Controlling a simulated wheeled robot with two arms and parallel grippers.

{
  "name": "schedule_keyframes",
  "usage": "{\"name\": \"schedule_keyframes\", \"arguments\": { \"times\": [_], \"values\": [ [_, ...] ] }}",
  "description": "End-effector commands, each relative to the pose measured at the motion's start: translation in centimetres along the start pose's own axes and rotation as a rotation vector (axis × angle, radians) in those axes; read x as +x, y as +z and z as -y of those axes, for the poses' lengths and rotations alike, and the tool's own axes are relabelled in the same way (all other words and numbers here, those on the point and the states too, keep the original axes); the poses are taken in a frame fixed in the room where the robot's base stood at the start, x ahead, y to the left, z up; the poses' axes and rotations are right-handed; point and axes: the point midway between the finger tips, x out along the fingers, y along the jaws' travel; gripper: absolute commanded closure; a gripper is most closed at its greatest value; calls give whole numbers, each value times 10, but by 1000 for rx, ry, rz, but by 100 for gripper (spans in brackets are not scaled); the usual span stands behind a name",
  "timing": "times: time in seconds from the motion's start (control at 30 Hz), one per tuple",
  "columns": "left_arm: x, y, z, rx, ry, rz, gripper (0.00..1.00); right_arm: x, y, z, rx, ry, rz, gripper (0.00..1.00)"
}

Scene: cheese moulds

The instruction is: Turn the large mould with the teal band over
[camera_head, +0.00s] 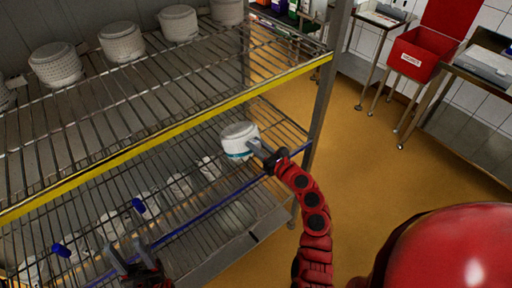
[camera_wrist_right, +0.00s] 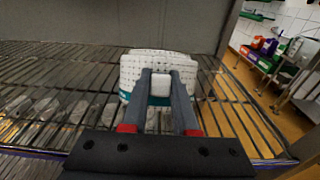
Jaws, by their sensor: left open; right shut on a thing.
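The large white mould with the teal band (camera_head: 238,132) is at the right end of the lower wire shelf, close to its front edge. Its teal band shows low on its side, and its pale top faces up. My right gripper (camera_head: 260,150) is shut on the mould's near side. In the right wrist view, the two fingers (camera_wrist_right: 160,80) lie against the perforated white wall of the mould (camera_wrist_right: 158,57), with teal showing low beside them. I cannot tell whether it rests on the wires. My left gripper (camera_head: 131,257) is open and empty at the lower left, in front of the shelf.
Several white moulds (camera_head: 122,42) stand on the upper shelf, which has a yellow front edge (camera_head: 170,133). Smaller white moulds (camera_head: 180,186) show along the lower level, seen through wires. A rack post (camera_head: 326,90) stands right of the mould. A red crate (camera_head: 422,54) is farther right.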

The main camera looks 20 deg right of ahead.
Motion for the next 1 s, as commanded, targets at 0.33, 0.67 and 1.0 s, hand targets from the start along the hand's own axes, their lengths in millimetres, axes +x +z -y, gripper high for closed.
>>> {"name": "schedule_keyframes", "arguments": {
  "times": [0.33, 0.67, 1.0],
  "values": [
    [-26, 4, -1, 0, 0, 0, 50, 0, -9, 0, 0, 0, 48, 100],
    [-48, 8, -2, 0, 0, 0, 50, -1, -16, 0, -2, -1, 90, 100],
    [-70, 12, -4, 0, 0, 0, 50, -2, -22, 0, 0, 0, 135, 100]
  ]
}}
